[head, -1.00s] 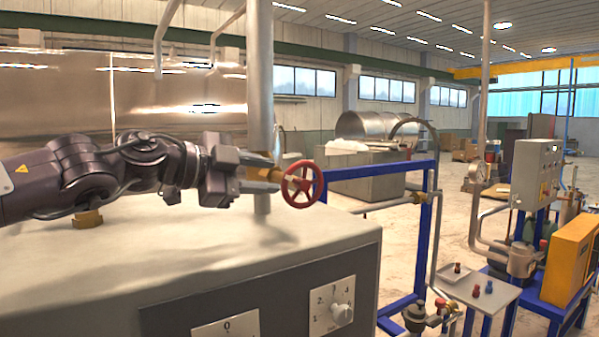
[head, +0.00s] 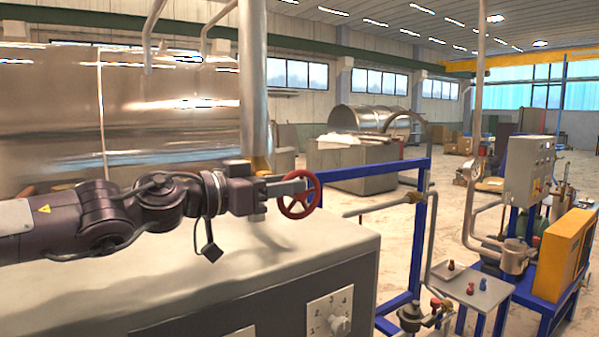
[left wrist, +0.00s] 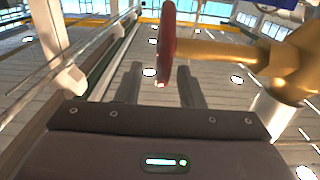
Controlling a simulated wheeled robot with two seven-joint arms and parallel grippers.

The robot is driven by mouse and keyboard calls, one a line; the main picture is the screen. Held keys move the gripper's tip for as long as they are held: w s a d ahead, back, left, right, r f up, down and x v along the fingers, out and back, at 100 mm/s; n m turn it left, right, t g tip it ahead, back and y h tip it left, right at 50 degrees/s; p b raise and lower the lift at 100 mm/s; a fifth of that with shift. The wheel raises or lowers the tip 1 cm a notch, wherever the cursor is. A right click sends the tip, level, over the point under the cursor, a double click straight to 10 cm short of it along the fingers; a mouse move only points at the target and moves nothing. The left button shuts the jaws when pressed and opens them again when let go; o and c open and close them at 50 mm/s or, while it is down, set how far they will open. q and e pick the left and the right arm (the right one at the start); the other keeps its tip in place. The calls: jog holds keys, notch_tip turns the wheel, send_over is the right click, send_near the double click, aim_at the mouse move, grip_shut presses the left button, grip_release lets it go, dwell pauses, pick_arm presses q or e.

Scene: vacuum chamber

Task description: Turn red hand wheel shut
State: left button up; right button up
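The red hand wheel (head: 301,212) stands upright on a brass valve (head: 259,164) beside a vertical grey pipe, above the machine's top. My left gripper (head: 300,184) reaches in from the left, and its fingers overlap the wheel's upper part in the head view. In the left wrist view the wheel (left wrist: 168,38) is seen edge-on, with its stem running right to the brass valve body (left wrist: 293,62). The two fingers (left wrist: 159,84) stand apart there, and the near end of the rim appears in the gap between them. Contact cannot be told. My right gripper is not in view.
The grey machine top (head: 200,290) lies below my left arm. The vertical pipe (head: 253,80) rises right behind the gripper. A blue frame (head: 418,240) with piping stands to the right, and a small table (head: 478,290) holds small coloured parts.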

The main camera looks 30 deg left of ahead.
aim_at(317, 179)
pick_arm(q)
jog(key=shift+p+x, duration=0.45)
jog(key=shift+x, duration=0.7)
jog(key=shift+w+d+p, duration=0.15)
jog(key=shift+w+p, duration=0.15)
jog(key=shift+w, duration=0.35)
jog(key=shift+f, duration=0.1)
grip_shut()
